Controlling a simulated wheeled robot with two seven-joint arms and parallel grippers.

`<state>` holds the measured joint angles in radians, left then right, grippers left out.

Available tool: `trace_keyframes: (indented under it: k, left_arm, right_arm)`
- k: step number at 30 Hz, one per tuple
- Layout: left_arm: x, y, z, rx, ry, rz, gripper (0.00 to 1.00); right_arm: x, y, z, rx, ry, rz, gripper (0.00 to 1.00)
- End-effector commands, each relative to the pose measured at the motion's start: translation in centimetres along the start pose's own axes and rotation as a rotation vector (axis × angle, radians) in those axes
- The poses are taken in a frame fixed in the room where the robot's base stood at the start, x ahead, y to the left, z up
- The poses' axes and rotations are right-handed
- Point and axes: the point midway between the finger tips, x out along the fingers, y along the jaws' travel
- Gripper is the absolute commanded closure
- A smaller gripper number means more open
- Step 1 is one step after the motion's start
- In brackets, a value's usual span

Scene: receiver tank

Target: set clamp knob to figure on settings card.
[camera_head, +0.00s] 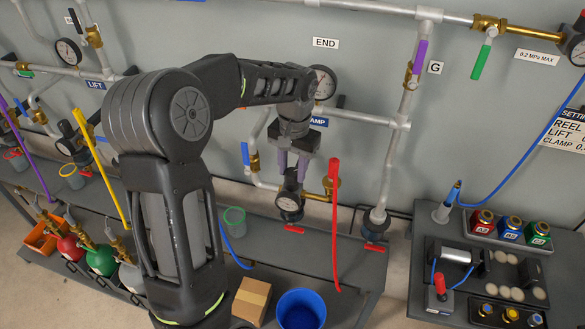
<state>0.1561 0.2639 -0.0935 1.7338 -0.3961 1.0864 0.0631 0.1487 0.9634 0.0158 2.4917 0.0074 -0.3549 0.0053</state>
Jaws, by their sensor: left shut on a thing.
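The settings card (567,131) is on the wall at the right edge. Its REEL, LIFT and CLAMP lines show, but the figures are cut off by the picture edge. The blue CLAMP label (318,122) is partly hidden behind my left arm. Below it is the dark clamp knob (291,178), on top of a regulator with a round gauge (289,204). My left gripper (292,170) points down from above and is shut on the knob. The gauge needle is too small to read. My right gripper is not in view.
A red lever (335,190) and brass fitting stand close right of the regulator. A blue-handled valve (246,155) is to its left. Below are a cardboard box (251,299) and a blue bucket (302,310). A grey bench (447,255) with coloured knobs stands at right.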

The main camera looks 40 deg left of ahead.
Motion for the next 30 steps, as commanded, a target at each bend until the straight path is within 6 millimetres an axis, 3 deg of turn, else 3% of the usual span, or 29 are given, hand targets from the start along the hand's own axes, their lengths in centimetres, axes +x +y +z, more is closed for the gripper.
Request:
trace_keyframes:
  k: [14,30]
  left_arm:
    - [0.01,-0.05,0.02,0.189,0.007,-0.001,1.0]
    - [-0.04,-0.03,0.05,0.681,0.025,-0.001,1.0]
  right_arm:
    - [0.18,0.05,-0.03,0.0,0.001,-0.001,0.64]
    - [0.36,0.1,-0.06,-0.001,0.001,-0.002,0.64]
